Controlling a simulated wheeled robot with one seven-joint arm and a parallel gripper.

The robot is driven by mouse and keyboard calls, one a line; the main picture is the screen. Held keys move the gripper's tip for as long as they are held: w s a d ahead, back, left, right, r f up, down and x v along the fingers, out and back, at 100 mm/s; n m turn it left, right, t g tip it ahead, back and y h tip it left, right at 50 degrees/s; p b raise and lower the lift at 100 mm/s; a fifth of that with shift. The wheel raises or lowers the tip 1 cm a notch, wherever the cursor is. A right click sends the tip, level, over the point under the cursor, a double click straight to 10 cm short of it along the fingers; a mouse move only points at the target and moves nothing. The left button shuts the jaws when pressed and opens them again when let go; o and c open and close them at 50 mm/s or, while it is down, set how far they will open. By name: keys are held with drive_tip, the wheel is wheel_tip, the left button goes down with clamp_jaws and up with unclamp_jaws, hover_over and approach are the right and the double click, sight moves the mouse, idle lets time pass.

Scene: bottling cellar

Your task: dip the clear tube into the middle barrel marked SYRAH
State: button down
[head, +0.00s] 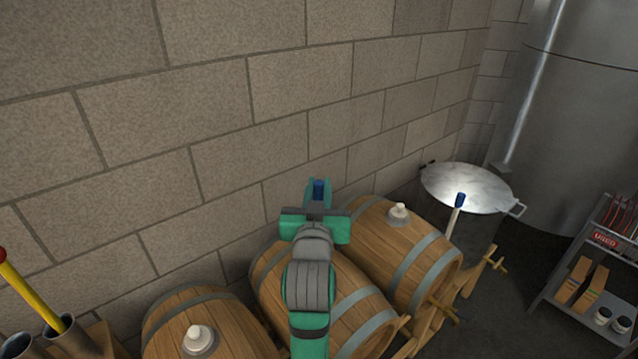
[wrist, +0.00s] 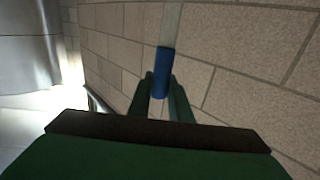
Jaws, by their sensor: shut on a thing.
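My gripper (head: 318,188) is shut on the blue part of the clear tube (head: 319,190), above the barrels and in front of the block wall. In the wrist view my gripper (wrist: 161,95) has its two green fingers around the blue part, and the pale clear length of the tube (wrist: 171,22) runs out of the top of the picture. The middle barrel (head: 364,316) lies on its side below my arm. My arm hides the top of this barrel, so I cannot see its opening. No SYRAH marking is readable.
Barrels with pale bungs lie left (head: 170,312) and right (head: 425,243). A pale rod with a blue top (head: 455,214) stands near a round steel lid (head: 468,186). A shelf rack (head: 568,312) and steel tank (head: 580,120) are right. Holders with a yellow rod (head: 28,294) are lower left.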

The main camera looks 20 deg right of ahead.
drive_tip(key=shift+f, duration=1.95)
wheel_tip(320, 180, down, 7)
drive_tip(key=shift+f, duration=0.2)
idle(0.7)
drive_tip(key=shift+r, duration=0.1)
idle(3.2)
